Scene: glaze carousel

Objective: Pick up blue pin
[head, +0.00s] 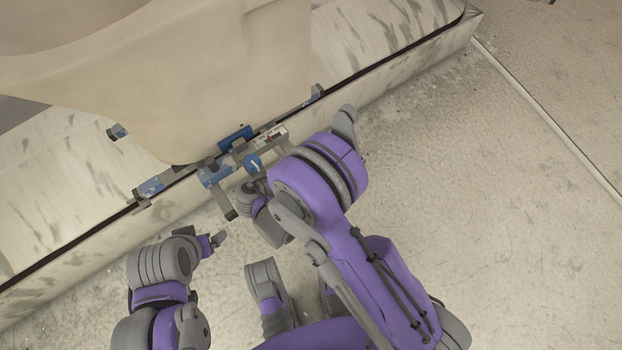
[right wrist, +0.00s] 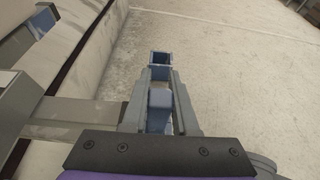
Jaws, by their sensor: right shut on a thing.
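In the right wrist view my right gripper (right wrist: 160,76) is shut on a blue-grey piece, which I take to be the blue pin (right wrist: 159,99). The piece shows between the two grey fingers, and a square blue-grey end stands at their tips. In the head view my right wrist is close beside a clamp with blue parts (head: 215,173) at the bench's front edge; my own arm hides most of the grip there. My left gripper (head: 218,238) is in the lower left of the head view, apart from the clamp; its jaw opening is unclear.
A large beige vessel (head: 200,100) stands on a long marbled bench (head: 390,38). More blue and grey fittings (head: 150,187) sit along the bench edge and at the vessel's foot. A grey bar (right wrist: 60,115) lies close left of my right gripper. The pale floor (head: 520,210) at right is clear.

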